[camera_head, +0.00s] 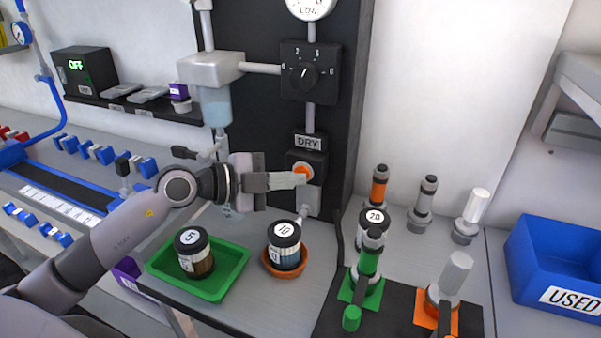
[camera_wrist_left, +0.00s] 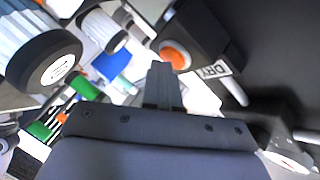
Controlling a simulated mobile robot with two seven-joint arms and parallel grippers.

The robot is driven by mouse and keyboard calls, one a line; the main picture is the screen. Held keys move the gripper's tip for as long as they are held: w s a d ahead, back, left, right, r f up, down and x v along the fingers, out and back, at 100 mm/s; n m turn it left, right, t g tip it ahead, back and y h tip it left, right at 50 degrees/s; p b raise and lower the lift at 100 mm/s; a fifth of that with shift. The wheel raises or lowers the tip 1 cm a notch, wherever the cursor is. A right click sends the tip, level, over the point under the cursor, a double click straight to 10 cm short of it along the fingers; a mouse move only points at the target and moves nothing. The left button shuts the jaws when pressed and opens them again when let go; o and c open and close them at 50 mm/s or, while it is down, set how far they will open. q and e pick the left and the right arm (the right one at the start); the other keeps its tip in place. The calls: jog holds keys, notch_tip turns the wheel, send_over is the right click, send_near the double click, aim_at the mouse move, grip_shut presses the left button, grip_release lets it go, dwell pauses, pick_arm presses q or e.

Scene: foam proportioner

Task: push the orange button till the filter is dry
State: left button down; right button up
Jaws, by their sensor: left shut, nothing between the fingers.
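The orange button (camera_head: 303,172) sits on a black box on the dark panel, under a label reading DRY (camera_head: 308,142). My left gripper (camera_head: 304,179) is shut and empty, with its fingertips at the button in the head view. In the left wrist view the orange button (camera_wrist_left: 175,55) shows just beyond the shut fingertips (camera_wrist_left: 161,66); I cannot tell whether they touch it. The filter housing (camera_head: 214,95), a grey cap over a pale blue translucent bowl, hangs left of the panel. Its lower part is partly hidden behind my arm. My right gripper is not in view.
A jar marked 10 (camera_head: 285,247) stands in an orange dish (camera_head: 285,270) below the button. A jar marked 5 (camera_head: 194,253) stands in a green tray (camera_head: 230,285). A dial (camera_head: 304,74) is above. Several nozzles and a blue USED bin (camera_head: 560,255) are at right.

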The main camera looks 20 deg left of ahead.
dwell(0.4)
pick_arm(q)
jog(key=shift+s+p, duration=0.7)
jog(key=shift+s, duration=0.1)
jog(key=shift+s, duration=0.1)
jog(key=shift+s+d+p, duration=0.1)
jog(key=shift+s+p, duration=0.2)
jog(key=shift+p, duration=0.1)
jog(key=shift+s+d+p, duration=0.1)
jog(key=shift+s+p, duration=1)
jog(key=shift+s, duration=1)
jog(key=shift+s, duration=0.1)
